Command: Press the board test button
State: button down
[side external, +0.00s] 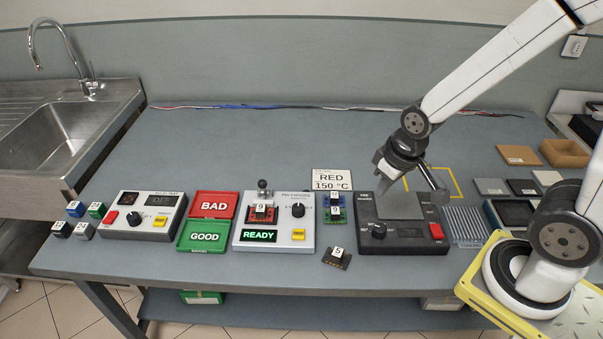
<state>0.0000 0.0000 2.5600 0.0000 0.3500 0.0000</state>
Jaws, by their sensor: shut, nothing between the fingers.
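The middle test panel (273,222) is a pale box with a black knob, a lever with a dark ball, and a green READY display (259,235). A yellow button (299,234) sits at its lower right. A red board marked 9 (263,211) sits in the panel. My gripper (381,172) is shut and empty, tilted down above the black heater box, to the right of and above the yellow button and well apart from it. Whether the fingers touch the grey plate (402,207) there cannot be told.
The black heater box (404,238) has a red switch. A loose board marked 5 (338,258) and blue-green boards (336,215) lie between it and the panel. BAD (214,205) and GOOD (204,236) trays and a relay tester (143,215) stand left.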

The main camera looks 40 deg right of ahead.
jog(key=shift+w, duration=0.1)
dwell(0.3)
jog(key=m+t+y, duration=0.3)
jog(key=m+t, duration=0.2)
jog(key=t, duration=0.1)
send_over(302, 235)
notch_tip(302, 235, down, 7)
jog(key=shift+a+r, duration=0.1)
jog(key=shift+f, duration=4.4)
